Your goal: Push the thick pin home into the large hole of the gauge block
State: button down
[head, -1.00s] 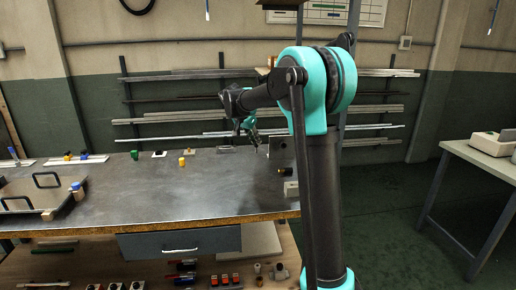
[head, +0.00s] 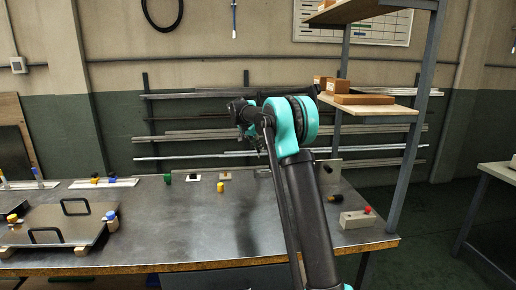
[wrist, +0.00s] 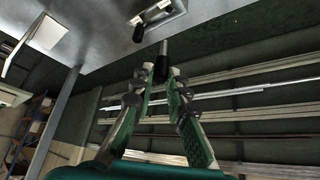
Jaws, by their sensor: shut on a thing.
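In the wrist view my gripper (wrist: 161,72) is shut on the black handle of the thick pin (wrist: 162,48). The pin's grey shaft points out beyond the fingertips, toward a pale grey block (wrist: 158,13) on the bench. This looks like the gauge block, with a dark spot on its face. The shaft's tip appears short of the block; depth is hard to tell. I cannot make out the large hole clearly. In the head view my gripper (head: 260,148) hangs over the back of the bench, small and partly hidden by my arm.
A black cylinder (wrist: 138,33) is near the block. On the bench (head: 200,235) are a grey block with a red knob (head: 357,219), a black-and-yellow piece (head: 334,198) and a handled tray (head: 55,233). A shelf post (head: 411,155) rises at the right; wall rails lie behind.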

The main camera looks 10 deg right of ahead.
jog(key=shift+f, duration=2.9)
jog(key=shift+f, duration=1.65)
jog(key=c, duration=1.4)
grip_release()
jog(key=v, duration=1.2)
